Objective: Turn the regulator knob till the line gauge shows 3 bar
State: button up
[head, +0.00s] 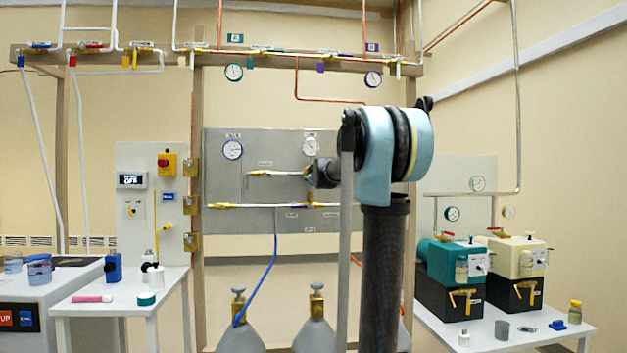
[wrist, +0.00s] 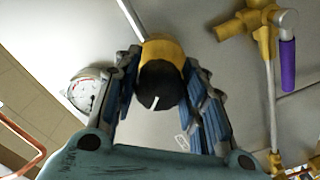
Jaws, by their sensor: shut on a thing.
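In the wrist view, the regulator knob (wrist: 157,92) is a black round cap with a white mark, on a brass-yellow body (wrist: 163,48). My gripper (wrist: 161,82) has its two fingers on either side of the knob and is shut on it. A round white dial gauge (wrist: 88,92) sits just left of the fingers; its needle shows, but the value is too small to read. In the head view, a gauge (head: 310,146) is on the grey panel above my arm's end, and a second gauge (head: 232,149) is further left. My arm hides the knob there.
The grey panel (head: 222,185) carries brass valves and pipes. In the wrist view, a valve with a purple sleeve (wrist: 287,65) is close on the right. Two gas cylinders (head: 316,338) stand below the panel. Side tables stand left and right.

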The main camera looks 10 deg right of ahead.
jog(key=shift+d+r, duration=0.1)
jog(key=shift+d, duration=0.15)
jog(key=o, duration=1.1)
jog(key=shift+c, duration=0.2)
jog(key=shift+a, duration=0.1)
jog(key=shift+s, duration=0.15)
jog(key=s+m, duration=0.9)
jog(key=s, duration=0.8)
jog(key=w, duration=1.7)
jog(key=shift+w+a, duration=0.15)
jog(key=shift+a, duration=0.1)
jog(key=shift+c, duration=0.3)
jog(key=c, duration=1)
